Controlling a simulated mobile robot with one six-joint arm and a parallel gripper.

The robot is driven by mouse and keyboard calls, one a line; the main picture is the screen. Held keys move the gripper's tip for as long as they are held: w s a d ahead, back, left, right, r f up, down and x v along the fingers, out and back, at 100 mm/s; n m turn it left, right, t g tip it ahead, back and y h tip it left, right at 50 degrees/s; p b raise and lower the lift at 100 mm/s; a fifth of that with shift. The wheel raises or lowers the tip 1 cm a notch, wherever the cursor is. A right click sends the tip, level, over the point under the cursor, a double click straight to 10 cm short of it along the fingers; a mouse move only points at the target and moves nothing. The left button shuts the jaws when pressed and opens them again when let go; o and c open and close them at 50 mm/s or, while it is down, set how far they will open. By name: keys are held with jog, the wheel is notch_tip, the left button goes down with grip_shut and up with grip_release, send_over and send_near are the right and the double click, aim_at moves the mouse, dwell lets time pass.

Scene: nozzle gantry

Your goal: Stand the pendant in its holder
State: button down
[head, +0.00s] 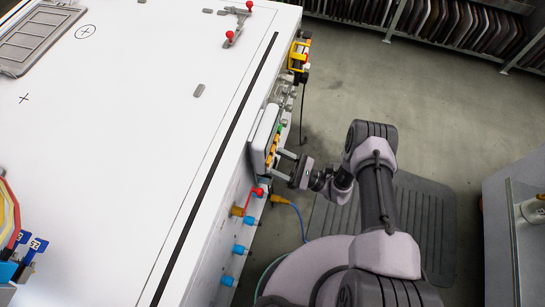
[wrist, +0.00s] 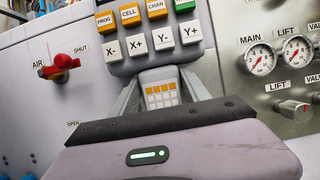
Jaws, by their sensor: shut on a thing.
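In the wrist view, my gripper (wrist: 162,88) is shut with its two grey fingers on either side of the pendant (wrist: 161,94), a small pale unit with orange and white keys on its face. Its lower end is hidden behind my gripper's body. In the head view, my gripper (head: 283,166) reaches left to the side of the white machine, and I cannot make out the pendant there. I cannot make out the holder in either view, nor whether the pendant touches anything but the fingers.
A key block (wrist: 150,35) with X and Y keys is just above the pendant. A red air valve handle (wrist: 63,62) is on its left, pressure gauges (wrist: 260,58) on its right. The white machine top (head: 140,130) fills the left. Open floor (head: 330,90) lies beyond my arm.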

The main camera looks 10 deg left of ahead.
jog(key=shift+c, duration=2.2)
grip_release()
